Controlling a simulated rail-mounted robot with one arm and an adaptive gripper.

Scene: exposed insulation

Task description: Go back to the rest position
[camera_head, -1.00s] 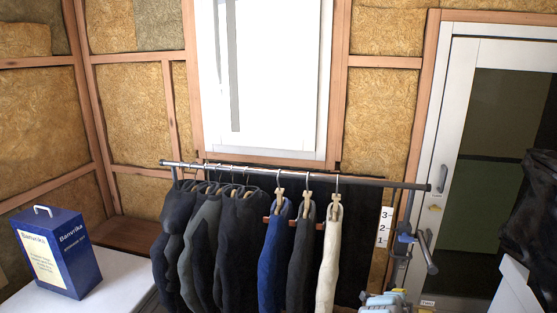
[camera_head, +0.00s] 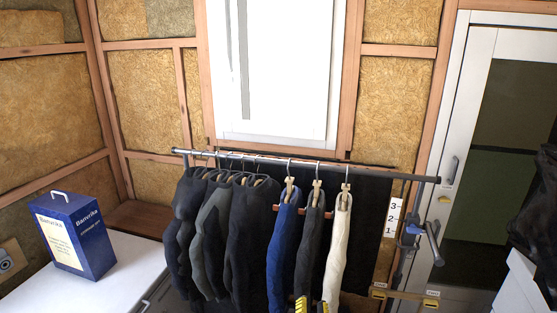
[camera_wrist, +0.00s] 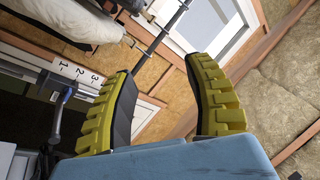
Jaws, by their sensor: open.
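My gripper (camera_head: 312,304) shows at the bottom edge of the head view, only its two yellow and black fingertips in frame. They stand apart in front of the lower parts of the dark and cream garments. In the wrist view my gripper (camera_wrist: 162,64) is open, with nothing held between its fingers. The clothes rail (camera_head: 300,168) runs across the head view and also shows beyond the fingers in the wrist view (camera_wrist: 165,35). A blue garment (camera_head: 284,250), a dark grey garment (camera_head: 310,245) and a cream garment (camera_head: 337,245) hang from it, beside several dark garments (camera_head: 250,240) at left.
A blue box (camera_head: 75,240) stands on a white surface (camera_head: 65,300) at lower left. A glass-paned door (camera_head: 462,130) is at right, with a black bag-like thing (camera_head: 535,215) before it. A numbered white strip (camera_head: 394,217) is right of the garments.

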